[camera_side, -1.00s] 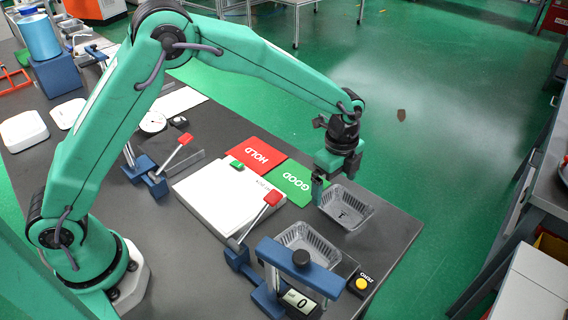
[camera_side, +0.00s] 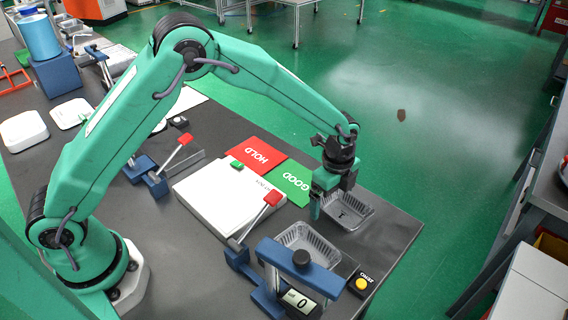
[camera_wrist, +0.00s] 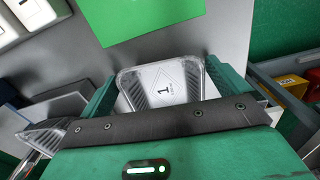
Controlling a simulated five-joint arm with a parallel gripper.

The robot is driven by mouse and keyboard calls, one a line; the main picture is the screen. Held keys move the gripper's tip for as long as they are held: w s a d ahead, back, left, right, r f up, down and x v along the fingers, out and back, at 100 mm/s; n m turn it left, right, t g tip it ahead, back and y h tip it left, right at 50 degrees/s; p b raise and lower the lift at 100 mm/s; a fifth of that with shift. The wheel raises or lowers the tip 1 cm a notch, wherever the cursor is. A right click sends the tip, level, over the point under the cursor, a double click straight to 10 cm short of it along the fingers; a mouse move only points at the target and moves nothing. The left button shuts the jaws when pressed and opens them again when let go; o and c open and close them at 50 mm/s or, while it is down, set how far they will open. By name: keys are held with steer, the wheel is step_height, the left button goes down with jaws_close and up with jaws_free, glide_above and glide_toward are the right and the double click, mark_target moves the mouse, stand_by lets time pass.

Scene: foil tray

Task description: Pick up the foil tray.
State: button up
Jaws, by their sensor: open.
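A clear-grey foil tray (camera_side: 352,213) with a dark "1" mark on its floor sits upright near the table's far right corner. My gripper (camera_side: 332,203) is open just above it and hides part of its left side. In the wrist view the tray (camera_wrist: 163,77) lies between my two green jaws (camera_wrist: 165,92), its near part hidden by the dark bar of my gripper. I cannot tell whether the jaws touch it. A second, similar tray (camera_side: 310,238) sits under a blue fixture (camera_side: 300,263).
The green GOOD card (camera_side: 288,184) and red HOLD card (camera_side: 256,155) lie left of the tray. A white box (camera_side: 215,200) and a red-handled clamp (camera_side: 270,199) stand left of it. The table's right edge (camera_side: 405,245) is close; bare table lies right of the tray.

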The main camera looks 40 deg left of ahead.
mark_target(331, 207)
steer(key=c, duration=1)
steer(key=shift+c, duration=0.2)
steer(key=shift+r, duration=0.15)
steer(key=shift+r, duration=0.55)
steer(key=r, duration=0.3)
steer(key=shift+s+d+r, duration=0.1)
steer(key=shift+s+d, duration=0.1)
steer(key=shift+d, duration=0.05)
steer(key=s+d+r, duration=0.6)
steer(key=s, duration=0.3)
steer(key=shift+d+r, duration=0.25)
steer(key=shift+d, duration=0.05)
